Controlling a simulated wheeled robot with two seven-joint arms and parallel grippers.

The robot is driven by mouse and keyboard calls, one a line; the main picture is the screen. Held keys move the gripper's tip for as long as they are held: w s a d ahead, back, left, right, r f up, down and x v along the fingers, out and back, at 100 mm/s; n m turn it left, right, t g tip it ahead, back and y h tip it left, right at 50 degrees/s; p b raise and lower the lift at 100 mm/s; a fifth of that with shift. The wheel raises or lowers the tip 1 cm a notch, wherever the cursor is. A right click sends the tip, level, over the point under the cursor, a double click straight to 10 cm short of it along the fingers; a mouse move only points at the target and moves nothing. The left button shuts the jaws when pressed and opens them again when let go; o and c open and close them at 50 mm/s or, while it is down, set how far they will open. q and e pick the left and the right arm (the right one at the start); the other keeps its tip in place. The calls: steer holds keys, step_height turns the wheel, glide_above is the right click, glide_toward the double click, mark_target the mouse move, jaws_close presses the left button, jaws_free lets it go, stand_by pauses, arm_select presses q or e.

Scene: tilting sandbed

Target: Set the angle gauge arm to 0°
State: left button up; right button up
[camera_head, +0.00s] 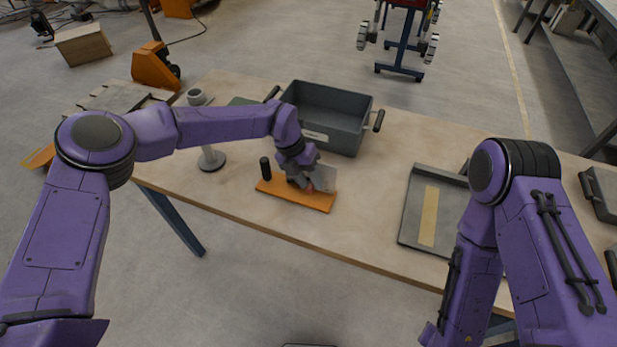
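An orange base plate (322,203) with a black upright knob (265,166) at its left end lies near the front edge of the table; it looks like the angle gauge. A pale grey plate (326,178) stands on its right part. My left gripper (307,186) is low over the base, right in front of the pale plate, with a small reddish part at its tips. The gripper covers the middle of the gauge, so the gauge arm and its scale cannot be read. Whether the fingers grip anything is too small to tell. My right arm is bent at the right; its gripper is out of view.
A grey bin (335,143) with black handles stands behind the gauge. A grey lamp-like stand (211,160) is to the left. A grey tray (411,213) with a yellowish strip (429,216) lies to the right. The table between gauge and tray is clear.

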arm_select(q)
steer(key=shift+w, duration=0.1)
jaws_close()
steer(key=shift+d+f+b, duration=0.2)
steer(key=shift+f+b, duration=0.1)
steer(key=d+f+y+b, duration=0.1)
steer(key=y, duration=0.1)
steer(key=s+d+f+t+y+b, duration=0.1)
steer(key=f+y+b, duration=0.1)
steer(key=shift+f, duration=0.1)
steer(key=shift+d+f+t+y+b, duration=0.2)
steer(key=shift+f+t+y+b, duration=0.15)
steer(key=shift+y, duration=0.35)
steer(key=shift+a+r, duration=0.1)
steer(key=shift+o, duration=1.5)
jaws_free()
steer(key=shift+r, duration=0.1)
